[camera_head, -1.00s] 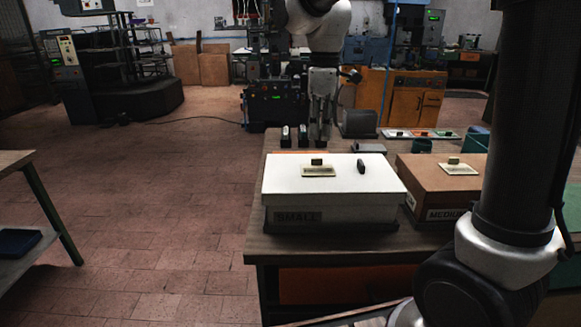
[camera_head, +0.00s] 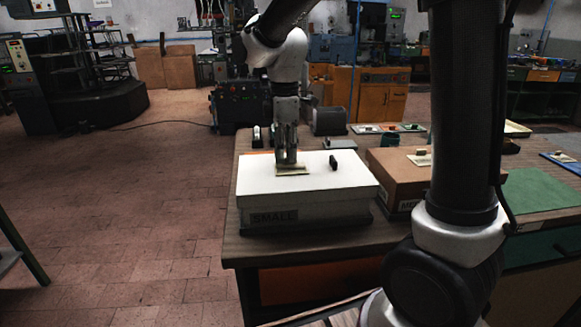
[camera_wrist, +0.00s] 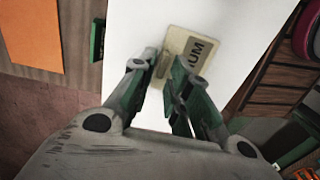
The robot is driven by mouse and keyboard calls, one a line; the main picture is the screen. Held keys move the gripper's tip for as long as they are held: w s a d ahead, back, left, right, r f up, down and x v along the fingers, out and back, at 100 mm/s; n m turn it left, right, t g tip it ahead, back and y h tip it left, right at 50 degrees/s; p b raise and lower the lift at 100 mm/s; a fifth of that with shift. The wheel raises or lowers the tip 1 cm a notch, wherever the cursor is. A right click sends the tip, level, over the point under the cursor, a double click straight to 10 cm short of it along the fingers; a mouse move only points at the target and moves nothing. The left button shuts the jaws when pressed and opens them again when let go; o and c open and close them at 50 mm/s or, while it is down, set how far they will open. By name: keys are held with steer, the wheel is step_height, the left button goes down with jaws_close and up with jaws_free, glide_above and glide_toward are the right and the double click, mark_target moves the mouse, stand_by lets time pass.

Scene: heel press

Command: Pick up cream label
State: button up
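The cream label (camera_wrist: 197,47) is a small plate with a raised grip (camera_wrist: 164,66), lying on the white lid of the box marked SMALL. In the wrist view its dark print ends in "IUM"; my fingers cover part of it. It also shows in the head view (camera_head: 292,172) under my fingers. My gripper (camera_wrist: 164,62) points down at the label, its fingertips on either side of the raised grip. The fingers stand apart, and I see no clear contact with the grip. In the head view my gripper (camera_head: 288,162) is low over the lid.
The white box (camera_head: 300,195) has a dark upright piece (camera_head: 333,162) on its lid, right of the label. A brown box (camera_head: 395,178) with its own cream label (camera_head: 421,159) stands to the right. An orange mat (camera_wrist: 30,35) lies beyond the white box's edge.

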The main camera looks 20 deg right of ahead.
steer(key=shift+f, duration=0.45)
jaws_close()
steer(key=shift+r, duration=0.1)
